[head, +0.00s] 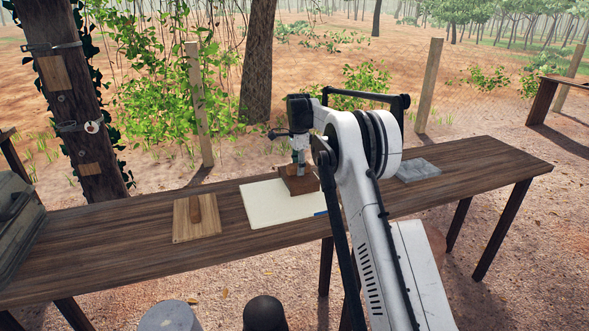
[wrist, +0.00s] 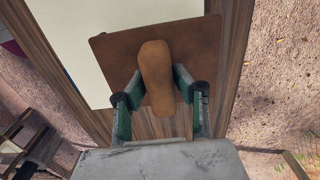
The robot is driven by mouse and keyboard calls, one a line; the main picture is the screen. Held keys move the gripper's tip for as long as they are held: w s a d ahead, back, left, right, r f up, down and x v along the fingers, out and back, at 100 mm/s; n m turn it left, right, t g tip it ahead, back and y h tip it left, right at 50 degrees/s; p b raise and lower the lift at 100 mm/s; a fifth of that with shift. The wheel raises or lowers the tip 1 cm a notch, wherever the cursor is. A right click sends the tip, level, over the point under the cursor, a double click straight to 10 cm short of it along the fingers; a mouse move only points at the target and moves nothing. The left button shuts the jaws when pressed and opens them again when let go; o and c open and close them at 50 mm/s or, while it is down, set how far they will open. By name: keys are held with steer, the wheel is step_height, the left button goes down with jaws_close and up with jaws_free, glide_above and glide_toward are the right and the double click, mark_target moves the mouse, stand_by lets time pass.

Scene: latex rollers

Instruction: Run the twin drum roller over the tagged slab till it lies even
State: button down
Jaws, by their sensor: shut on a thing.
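A flat cream slab (head: 262,207) lies on the wooden table, with a small blue strip (head: 320,213) at its front right edge, perhaps its tag. My gripper (head: 300,172) is over the slab's right back part. In the wrist view my gripper (wrist: 160,97) has its fingers on both sides of a tan handle (wrist: 157,65), shut on it. The handle rises from a square brown tool (wrist: 205,45), also seen in the head view (head: 290,186). The tool overlaps the slab (wrist: 75,40); I cannot tell whether it touches. Any drums underneath are hidden.
A grey stone-like block (head: 418,170) lies to the right, behind my arm. A dark case (head: 18,225) stands at the table's left end. The table (head: 480,170) is clear at far right.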

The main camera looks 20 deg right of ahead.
steer(key=shift+s+d+f, duration=0.1)
steer(key=shift+s+d, duration=0.05)
steer(key=shift+d, duration=2.6)
steer(key=shift+a+r, duration=0.2)
steer(key=shift+a, duration=1.9)
glide_above(280, 189)
steer(key=shift+s+f, duration=0.15)
steer(key=shift+f, duration=0.1)
steer(key=shift+w+a+r, duration=0.1)
steer(key=shift+a+r, duration=0.05)
steer(key=shift+a, duration=1.7)
steer(key=shift+w+a+r, duration=0.1)
steer(key=shift+a, duration=1.75)
steer(key=shift+a+f+b, duration=0.1)
steer(key=shift+a+b, duration=0.2)
steer(key=shift+a, duration=1.1)
step_height(280, 189, up, 5)
steer(key=p, duration=0.2)
steer(key=shift+p, duration=0.3)
